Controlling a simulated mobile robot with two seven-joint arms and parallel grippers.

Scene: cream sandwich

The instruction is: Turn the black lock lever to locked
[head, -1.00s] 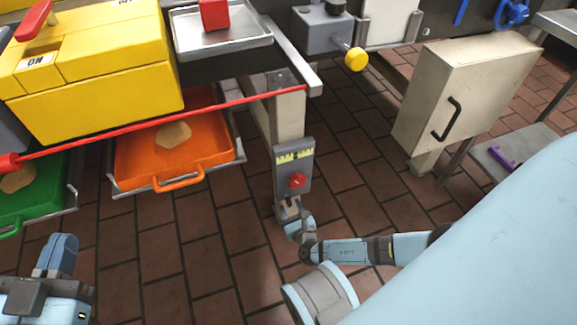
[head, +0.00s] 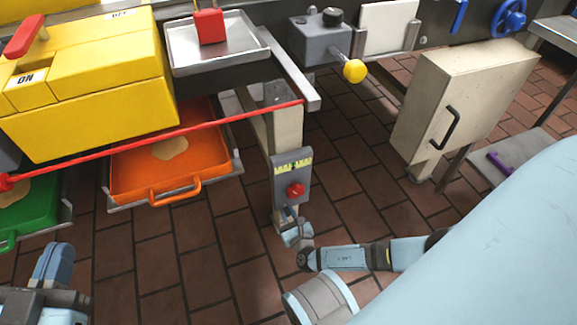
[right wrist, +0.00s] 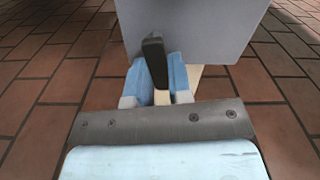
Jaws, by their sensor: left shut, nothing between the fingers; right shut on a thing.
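In the head view the right gripper (head: 288,216) is at the lower end of the grey panel (head: 280,165), and the lever is hidden there. The panel bears a yellow scale and a red knob (head: 296,190). My left gripper (head: 54,263) is shut and empty at the lower left, far from the lever.
A red rod (head: 200,125) crosses above the orange tray (head: 125,180) and ends near the panel's post. A yellow machine (head: 80,120) stands at the left. A beige cabinet (head: 465,95) with a black handle stands at the right. The tiled floor below is open.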

